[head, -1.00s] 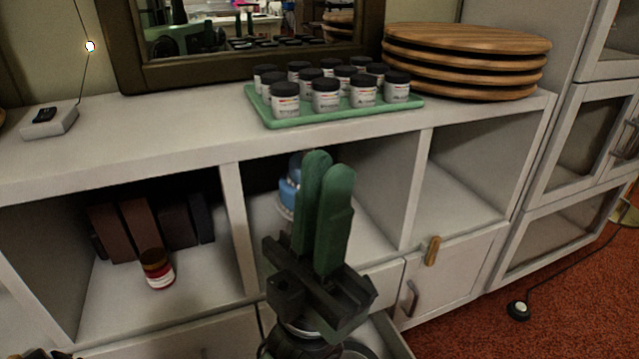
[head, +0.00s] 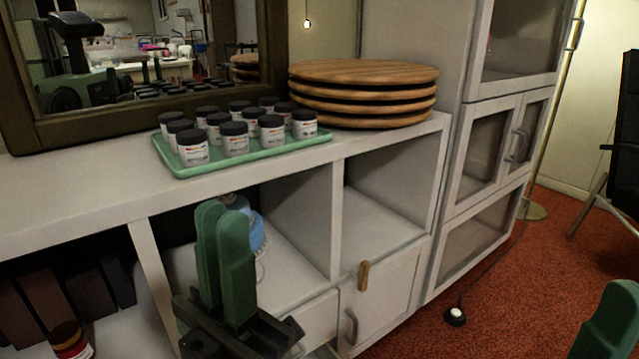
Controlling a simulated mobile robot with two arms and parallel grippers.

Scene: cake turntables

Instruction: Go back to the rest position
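My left gripper (head: 222,212) points up in front of the cabinet's middle open compartment. Its two green fingers lie close together with nothing seen between them. Behind it, inside that compartment, stands a blue cake-like object (head: 254,234) on a pale stand, partly hidden by the fingers. My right gripper (head: 612,325) shows only as a green finger at the lower right edge, over the red carpet; the rest of it is out of view.
The white cabinet (head: 385,220) holds a green tray (head: 175,168) of several jars and a stack of round wooden boards (head: 365,75). A red jar (head: 70,340) and dark books stand at lower left.

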